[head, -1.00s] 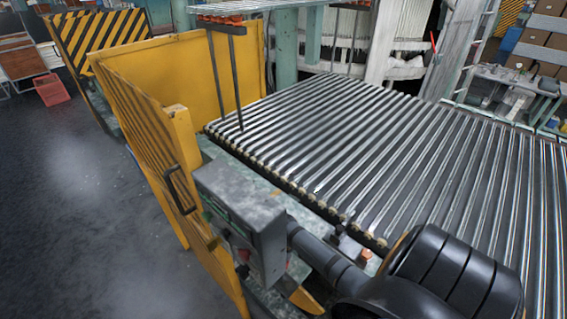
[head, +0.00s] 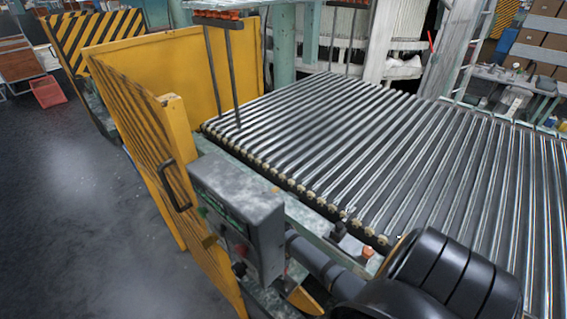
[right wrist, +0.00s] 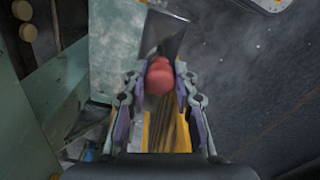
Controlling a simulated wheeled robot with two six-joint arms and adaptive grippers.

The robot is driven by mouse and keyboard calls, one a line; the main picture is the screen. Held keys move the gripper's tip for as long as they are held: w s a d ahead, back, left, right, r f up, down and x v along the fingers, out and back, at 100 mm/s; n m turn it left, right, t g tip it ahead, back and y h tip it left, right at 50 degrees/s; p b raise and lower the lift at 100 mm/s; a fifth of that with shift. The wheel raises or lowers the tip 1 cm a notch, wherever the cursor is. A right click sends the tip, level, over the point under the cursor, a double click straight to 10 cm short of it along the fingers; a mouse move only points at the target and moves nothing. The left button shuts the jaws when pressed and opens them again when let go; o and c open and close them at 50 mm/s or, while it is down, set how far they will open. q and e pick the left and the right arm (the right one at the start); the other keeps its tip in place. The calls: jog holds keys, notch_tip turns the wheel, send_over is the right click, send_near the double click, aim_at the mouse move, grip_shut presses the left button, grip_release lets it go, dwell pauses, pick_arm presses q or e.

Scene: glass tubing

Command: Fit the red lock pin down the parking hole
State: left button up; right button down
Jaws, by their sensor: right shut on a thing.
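In the right wrist view my right gripper (right wrist: 159,77) is shut on the red lock pin (right wrist: 160,74), with a purple-lined finger on each side of its rounded red head. The pin's shaft is hidden. A grey metal plate (right wrist: 168,28) lies just beyond the red head; I cannot tell whether they touch. In the head view my right arm comes in at the lower right, and its far end is hidden behind a grey control box (head: 240,205). I cannot make out the parking hole. My left gripper is not in view.
A striped yellow gate panel (head: 150,185) with a black handle stands left of the box. A roller conveyor (head: 370,150) fills the middle and right. A small orange-red knob (head: 368,249) sits by its near edge. Open grey floor (head: 70,220) lies at the left.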

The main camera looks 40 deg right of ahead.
dwell(0.4)
jog(key=shift+p, duration=0.35)
dwell(0.4)
jog(key=shift+r+p, duration=0.1)
jog(key=shift+p, duration=0.25)
dwell(0.4)
jog(key=shift+f+b, duration=2.45)
jog(key=shift+f, duration=1.15)
jog(key=c, duration=1)
grip_release()
